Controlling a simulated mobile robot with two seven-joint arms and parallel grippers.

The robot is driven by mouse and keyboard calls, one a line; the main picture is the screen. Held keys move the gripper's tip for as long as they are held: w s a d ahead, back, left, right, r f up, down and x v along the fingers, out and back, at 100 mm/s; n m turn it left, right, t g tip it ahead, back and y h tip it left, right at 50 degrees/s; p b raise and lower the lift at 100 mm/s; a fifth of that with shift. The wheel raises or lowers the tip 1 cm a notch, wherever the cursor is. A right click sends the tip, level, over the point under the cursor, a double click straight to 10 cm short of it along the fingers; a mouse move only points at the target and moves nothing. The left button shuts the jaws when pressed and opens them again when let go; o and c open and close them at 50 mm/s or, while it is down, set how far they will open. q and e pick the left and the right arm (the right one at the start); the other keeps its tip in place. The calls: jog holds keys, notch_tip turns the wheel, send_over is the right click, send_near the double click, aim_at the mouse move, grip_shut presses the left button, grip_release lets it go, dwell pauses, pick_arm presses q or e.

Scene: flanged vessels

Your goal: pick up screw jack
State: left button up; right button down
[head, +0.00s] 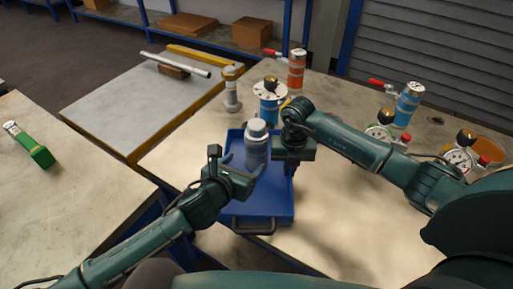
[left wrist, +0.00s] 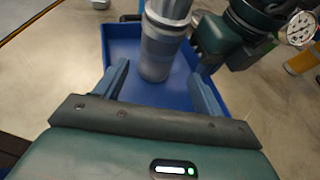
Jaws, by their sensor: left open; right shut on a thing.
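The screw jack appears to be the grey stepped cylinder (head: 256,150) standing upright in the blue tray (head: 262,212). It also shows in the left wrist view (left wrist: 160,50), centred beyond my fingers. My left gripper (head: 238,169) is open, just in front of the jack, with one finger toward each side of it; in the left wrist view its fingers (left wrist: 160,88) look apart from it. My right gripper (head: 290,170) points down at the tray's right side, beside the jack. It is shut, seemingly on the tray's rim; its fingertips are largely hidden.
A blue flanged vessel (head: 269,104), an orange one (head: 297,70) and a pale post (head: 231,92) stand behind the tray. Gauges and another blue vessel (head: 407,105) stand at right. A green tool (head: 34,149) lies on the left table. The bench front right is clear.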

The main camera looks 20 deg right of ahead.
aim_at(252, 154)
pick_arm(q)
jog(key=shift+x, duration=4.35)
jog(key=shift+w+a, duration=0.1)
jog(key=shift+w, duration=0.05)
jog(key=shift+c, duration=0.3)
jog(key=c, duration=1.2)
jog(key=shift+r, duration=0.25)
